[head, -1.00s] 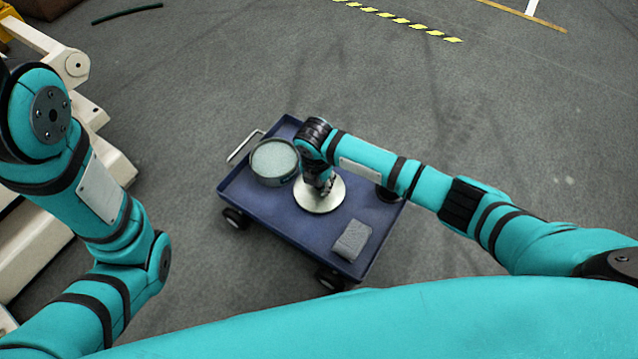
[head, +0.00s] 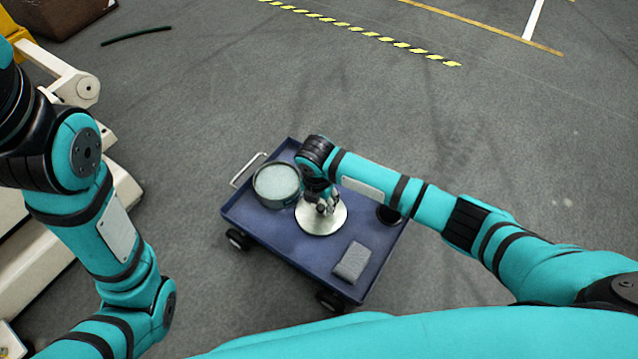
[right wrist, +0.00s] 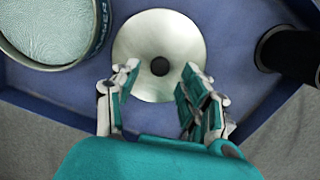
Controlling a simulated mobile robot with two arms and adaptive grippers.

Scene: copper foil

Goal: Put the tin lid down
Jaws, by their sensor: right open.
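The tin lid (head: 322,219) is a pale metal disc lying flat on the blue cart top (head: 300,243). In the right wrist view the lid (right wrist: 158,84) shows a dark round knob (right wrist: 160,67) at its centre.
A round tin (head: 277,184) with pale contents stands beside the lid, close to it. A grey block (head: 352,262) lies near the cart's front edge. A dark round object (head: 388,215) stands at the right side, partly under my arm.

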